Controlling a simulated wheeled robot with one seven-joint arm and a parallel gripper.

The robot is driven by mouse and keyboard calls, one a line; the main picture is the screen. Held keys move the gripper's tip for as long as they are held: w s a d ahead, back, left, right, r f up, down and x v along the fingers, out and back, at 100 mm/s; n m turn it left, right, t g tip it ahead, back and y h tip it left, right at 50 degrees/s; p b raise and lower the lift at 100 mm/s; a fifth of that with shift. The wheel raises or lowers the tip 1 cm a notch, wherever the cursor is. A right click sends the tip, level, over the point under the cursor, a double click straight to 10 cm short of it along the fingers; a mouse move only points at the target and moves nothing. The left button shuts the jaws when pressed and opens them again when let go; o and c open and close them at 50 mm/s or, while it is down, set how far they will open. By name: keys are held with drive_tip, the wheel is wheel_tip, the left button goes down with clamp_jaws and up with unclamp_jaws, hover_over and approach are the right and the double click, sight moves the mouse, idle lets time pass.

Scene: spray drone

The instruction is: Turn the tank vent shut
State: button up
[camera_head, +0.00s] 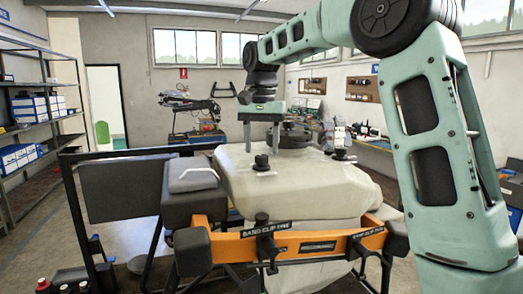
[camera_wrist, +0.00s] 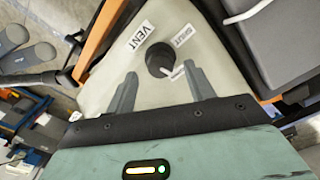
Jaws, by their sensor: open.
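The tank (camera_head: 300,185) is a large pale beige body on the drone. The vent knob (camera_wrist: 158,58) is round and black, with labels reading VENT (camera_wrist: 141,36) and SHUT (camera_wrist: 184,36) beside it in the wrist view. A thin white pointer on the knob points to the lower right, away from the SHUT label. In the head view a small black knob (camera_head: 262,162) on the tank top looks like the same one. My gripper (camera_wrist: 160,75) is open and empty, pointing down. Its fingertips appear on either side of the knob's near edge, apart from it.
An orange bar (camera_head: 318,246) with band clip labels crosses the drone's front. A grey-handled black box (camera_head: 193,183) sits left of the tank. A larger dark cap (camera_head: 294,136) stands behind on the tank.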

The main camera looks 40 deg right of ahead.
sight(262, 161)
drive_tip(key=shift+f, duration=1.3)
drive_tip(key=c, duration=1)
drive_tip(key=shift+o, duration=0.2)
